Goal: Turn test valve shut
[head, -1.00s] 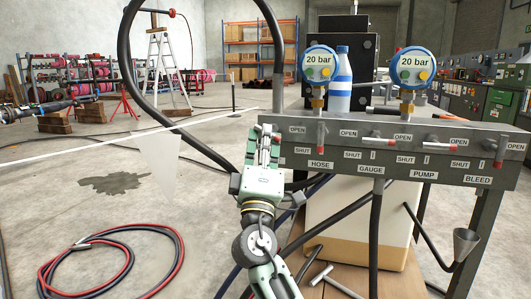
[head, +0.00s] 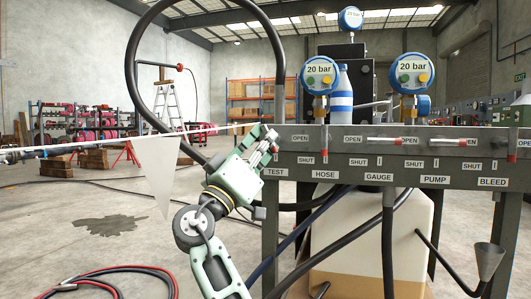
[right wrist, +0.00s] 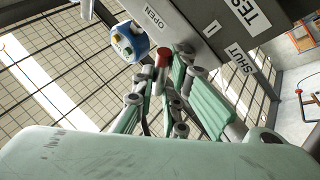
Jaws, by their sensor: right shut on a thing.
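The test valve is at the left end of the grey valve panel (head: 345,172), above the TEST label (head: 275,172). My right gripper (head: 268,142) reaches up to it from the lower left, tilted to the right. In the right wrist view, the valve's red-tipped handle (right wrist: 162,60) stands between the fingers (right wrist: 160,88), which are shut on it. The OPEN label (right wrist: 158,17) and SHUT label (right wrist: 242,62) show beyond it. The fingers hide part of the handle, so its exact angle is hard to tell. My left gripper is not in view.
The hose lever (head: 325,146) and bleed lever (head: 512,156) hang down; the gauge lever (head: 384,140) and pump lever lie level. A white pennant (head: 160,168) hangs on a line at left. A black hose loops behind my arm.

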